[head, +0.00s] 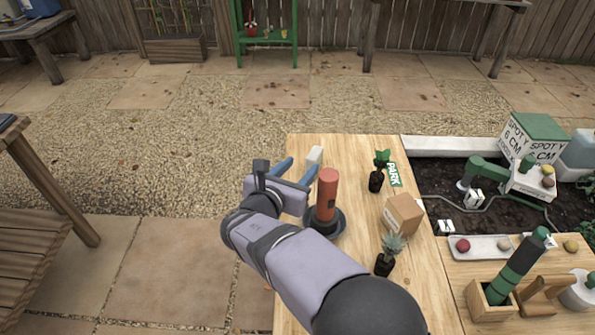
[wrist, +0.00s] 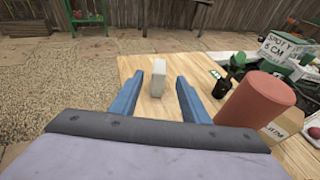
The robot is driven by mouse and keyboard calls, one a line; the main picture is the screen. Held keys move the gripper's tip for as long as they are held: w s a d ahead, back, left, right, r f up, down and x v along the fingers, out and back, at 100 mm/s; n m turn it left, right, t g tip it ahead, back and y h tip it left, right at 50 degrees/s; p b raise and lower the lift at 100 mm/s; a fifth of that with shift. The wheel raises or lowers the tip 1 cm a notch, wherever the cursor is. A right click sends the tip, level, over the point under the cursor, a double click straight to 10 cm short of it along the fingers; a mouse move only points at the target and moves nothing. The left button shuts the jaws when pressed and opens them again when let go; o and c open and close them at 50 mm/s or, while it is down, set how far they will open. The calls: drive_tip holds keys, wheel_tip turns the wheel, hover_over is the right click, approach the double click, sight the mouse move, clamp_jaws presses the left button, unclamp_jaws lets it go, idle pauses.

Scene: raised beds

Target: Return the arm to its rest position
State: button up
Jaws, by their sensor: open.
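My gripper (head: 296,173) is at the left part of the wooden table (head: 335,147), its two blue fingers apart with nothing held between them. In the wrist view, my gripper (wrist: 158,95) also shows open. A small white block (head: 315,156) stands on the table beyond the fingertips; in the wrist view the white block (wrist: 158,75) appears between and past them. My grey and lilac arm reaches up from the bottom of the head view. It hides part of the table and the lower left of a dark round base under a red-orange cylinder.
The red-orange cylinder (head: 327,192) stands close right of my gripper. Further right are small potted plants (head: 376,180), a cardboard box (head: 403,214), a soil bed (head: 440,179) with a green-handled device, and a wooden holder (head: 490,300) with a dark green tool. Gravel lies left of the table.

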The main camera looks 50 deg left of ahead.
drive_tip(key=shift+s+d+r, duration=0.15)
drive_tip(key=shift+s+d, duration=0.05)
drive_tip(key=shift+s, duration=0.2)
